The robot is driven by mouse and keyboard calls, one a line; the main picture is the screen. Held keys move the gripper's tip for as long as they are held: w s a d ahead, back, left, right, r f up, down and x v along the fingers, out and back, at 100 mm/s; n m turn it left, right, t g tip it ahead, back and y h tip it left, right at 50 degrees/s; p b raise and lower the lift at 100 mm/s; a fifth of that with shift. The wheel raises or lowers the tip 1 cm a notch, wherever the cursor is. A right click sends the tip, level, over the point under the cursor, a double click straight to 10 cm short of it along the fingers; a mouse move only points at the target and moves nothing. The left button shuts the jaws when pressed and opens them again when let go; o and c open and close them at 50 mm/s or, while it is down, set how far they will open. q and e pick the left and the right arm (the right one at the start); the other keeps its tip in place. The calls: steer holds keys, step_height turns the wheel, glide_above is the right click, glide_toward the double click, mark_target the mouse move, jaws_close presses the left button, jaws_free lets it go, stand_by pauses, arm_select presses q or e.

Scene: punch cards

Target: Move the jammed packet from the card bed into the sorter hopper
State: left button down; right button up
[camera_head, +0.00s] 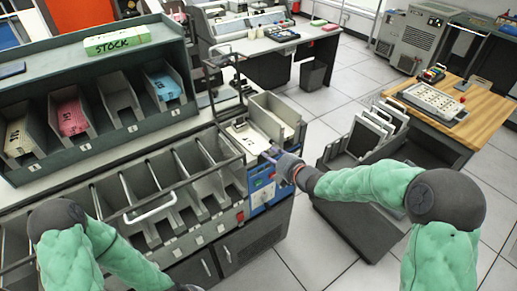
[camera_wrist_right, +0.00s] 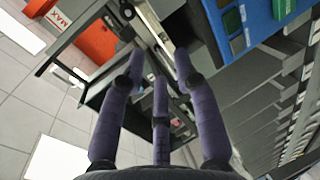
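The sorter (camera_head: 262,190) has a blue front panel at the right end of the long grey machine. On top of it is a pale card bed (camera_head: 247,138); I cannot clearly make out the jammed packet there. A beige open-topped box, seemingly the hopper (camera_head: 275,117), stands just behind the bed. My right gripper (camera_head: 272,155) is at the bed's right front edge, above the blue panel. In the right wrist view its purple fingers (camera_wrist_right: 157,65) are spread, with nothing visible between them.
A row of open grey pockets (camera_head: 170,190) with a rail runs left of the sorter. A stock rack (camera_head: 90,90) holds several card packs behind. A dark cart (camera_head: 345,165) with upright trays stands right, near my right forearm. Floor between is clear.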

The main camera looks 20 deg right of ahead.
mark_target(260, 149)
steer(key=shift+b+x, duration=2.45)
steer(key=shift+x, duration=1.25)
steer(key=shift+w+a+f, duration=0.15)
steer(key=shift+f, duration=0.05)
